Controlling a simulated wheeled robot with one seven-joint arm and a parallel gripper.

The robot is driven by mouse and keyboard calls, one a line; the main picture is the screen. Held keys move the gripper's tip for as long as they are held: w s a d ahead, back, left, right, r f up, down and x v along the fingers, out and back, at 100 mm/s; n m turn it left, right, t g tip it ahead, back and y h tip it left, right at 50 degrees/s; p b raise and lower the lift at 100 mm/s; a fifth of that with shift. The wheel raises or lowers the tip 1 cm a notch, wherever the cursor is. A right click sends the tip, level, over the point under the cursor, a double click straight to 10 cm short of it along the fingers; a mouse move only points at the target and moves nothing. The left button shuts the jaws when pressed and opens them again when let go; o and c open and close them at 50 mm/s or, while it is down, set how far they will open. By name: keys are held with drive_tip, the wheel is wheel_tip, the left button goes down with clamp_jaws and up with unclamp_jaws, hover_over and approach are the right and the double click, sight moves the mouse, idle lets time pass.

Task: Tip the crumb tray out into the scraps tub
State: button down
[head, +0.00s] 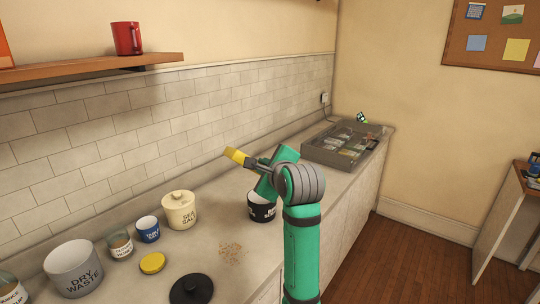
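My gripper (249,163) is at the end of my green arm, raised above the counter. A small yellow piece (236,155) sticks out to the left at its tip. I cannot tell whether this is the crumb tray held there. The fingers are too small to read. A dark tub with white lettering (262,212) stands on the counter below, partly hidden by my arm; its label is not legible. A grey-white tub marked DRY WASTE (72,272) stands at the front left. No tub clearly labelled scraps shows.
Crumbs (231,253) lie on the counter (205,240). Nearby are a black lid (191,289), a yellow lid (152,263), a blue cup (148,233), a glass jar (120,246) and a cream SEA SALT jar (179,212). A grey divided tray (318,153) sits at the far end.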

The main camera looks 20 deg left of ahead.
drive_tip(key=s+a+f+n+t, duration=0.1)
drive_tip(key=s+f+n+t, duration=0.1)
drive_tip(key=f, duration=0.4)
drive_tip(key=s+a+f+n+t, duration=0.1)
drive_tip(key=f+n+t, duration=0.1)
drive_tip(key=f+n, duration=0.2)
drive_tip(key=shift+s+a+f, duration=0.15)
drive_tip(key=shift+s+f, duration=0.2)
drive_tip(key=shift+f, duration=0.9)
